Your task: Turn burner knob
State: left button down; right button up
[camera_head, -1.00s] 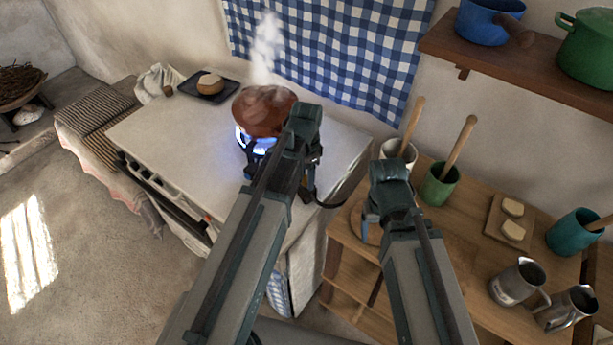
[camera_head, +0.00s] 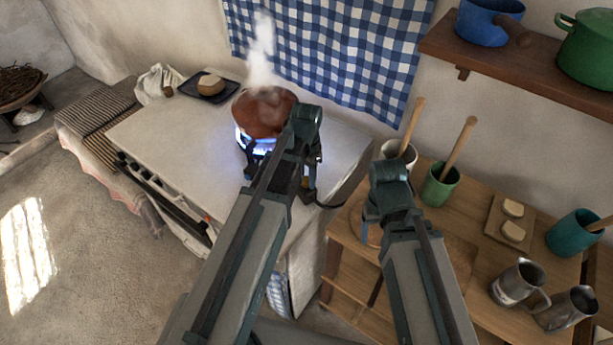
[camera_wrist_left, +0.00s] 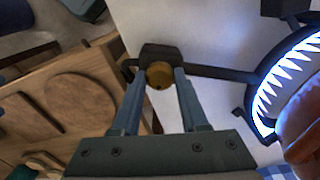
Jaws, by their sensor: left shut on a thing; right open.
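The brass burner knob (camera_wrist_left: 160,75) sits on a dark valve block in the left wrist view. My left gripper (camera_wrist_left: 158,88) is shut on the knob, one finger on each side of it. In the head view my left gripper (camera_head: 308,192) is at the right side of the burner, and the knob is hidden there. The burner's blue flame (camera_wrist_left: 268,95) is lit, and it also shows in the head view (camera_head: 262,147). A brown clay pot (camera_head: 263,115) stands over the flame, steaming. My right gripper (camera_head: 371,216) is open above the wooden shelf unit, holding nothing visible.
A pale counter (camera_head: 185,130) carries the burner and a dark tray (camera_head: 231,88) with a round, light-topped item. The wooden shelf unit (camera_head: 455,225) at right holds cups with wooden utensils and metal pitchers. A hose (camera_head: 328,206) runs from the burner.

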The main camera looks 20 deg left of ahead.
aim_at(306, 179)
pick_arm(q)
jog(key=n, duration=0.5)
jog(key=shift+n, duration=2.6)
jog(key=shift+c, duration=2.2)
grip_release()
jog(key=shift+r, duration=0.1)
notch_tip(306, 179, up, 14)
jog(key=p, duration=1.3)
jog(key=shift+f+p, duration=0.2)
jog(key=shift+p, duration=0.2)
